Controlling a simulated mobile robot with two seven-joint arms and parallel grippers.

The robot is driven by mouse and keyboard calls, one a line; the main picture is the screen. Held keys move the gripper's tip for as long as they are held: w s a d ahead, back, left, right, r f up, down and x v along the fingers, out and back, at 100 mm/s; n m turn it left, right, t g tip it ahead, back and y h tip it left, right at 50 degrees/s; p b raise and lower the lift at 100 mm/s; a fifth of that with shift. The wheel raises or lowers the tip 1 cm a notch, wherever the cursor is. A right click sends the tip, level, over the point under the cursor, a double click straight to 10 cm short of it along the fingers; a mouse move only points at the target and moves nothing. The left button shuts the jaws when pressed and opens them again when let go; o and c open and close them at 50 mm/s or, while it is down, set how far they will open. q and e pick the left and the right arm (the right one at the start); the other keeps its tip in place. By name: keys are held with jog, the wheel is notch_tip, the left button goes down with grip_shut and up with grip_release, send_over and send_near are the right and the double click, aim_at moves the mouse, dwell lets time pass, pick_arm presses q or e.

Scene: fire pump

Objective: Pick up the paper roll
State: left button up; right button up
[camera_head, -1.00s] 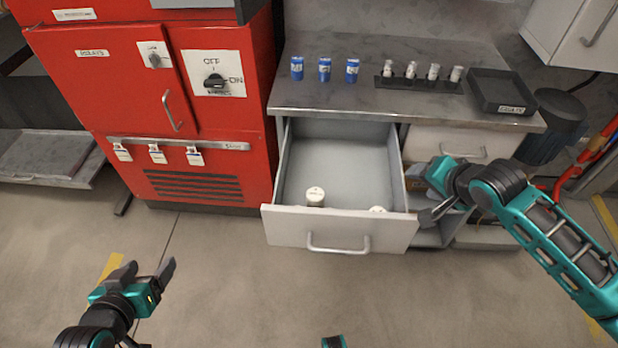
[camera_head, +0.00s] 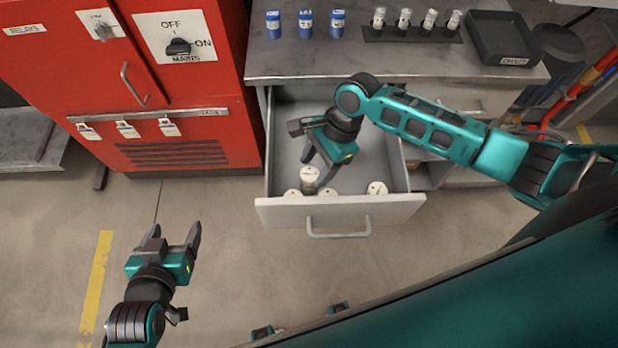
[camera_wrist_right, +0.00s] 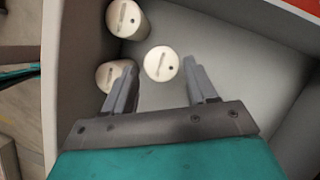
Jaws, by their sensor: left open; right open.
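Several short white cylinders stand in the open drawer (camera_head: 385,209); they look like rolls, and I cannot tell whether they differ. One white roll (camera_head: 310,174) shows at my right gripper (camera_head: 314,168), and another (camera_head: 376,188) stands to the right near the drawer front. In the right wrist view a round white end with a dark dot (camera_wrist_right: 161,63) lies between the open fingers of the right gripper (camera_wrist_right: 160,72), with gaps on both sides. Two more rolls show there, one above left (camera_wrist_right: 126,18) and one by the left finger (camera_wrist_right: 110,76). My left gripper (camera_head: 176,236) is open and empty over the floor.
The red cabinet (camera_head: 215,100) stands left of the drawer. Blue cylinders (camera_head: 305,23), a rack of small white cylinders (camera_head: 403,32) and a dark tray (camera_head: 503,42) are on the counter above. The drawer walls close in around the right gripper. The floor in front is clear.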

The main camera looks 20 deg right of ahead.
aim_at(310, 173)
jog(key=b+x, duration=0.1)
jog(key=x, duration=0.5)
jog(key=shift+c, duration=0.5)
jog(key=c, duration=0.7)
jog(key=shift+o, duration=0.2)
jog(key=shift+r, duration=0.15)
notch_tip(310, 173, up, 8)
jog(key=shift+w+r+p, duration=0.1)
jog(key=shift+p, duration=1)
notch_tip(310, 173, up, 12)
jog(key=shift+f, duration=0.25)
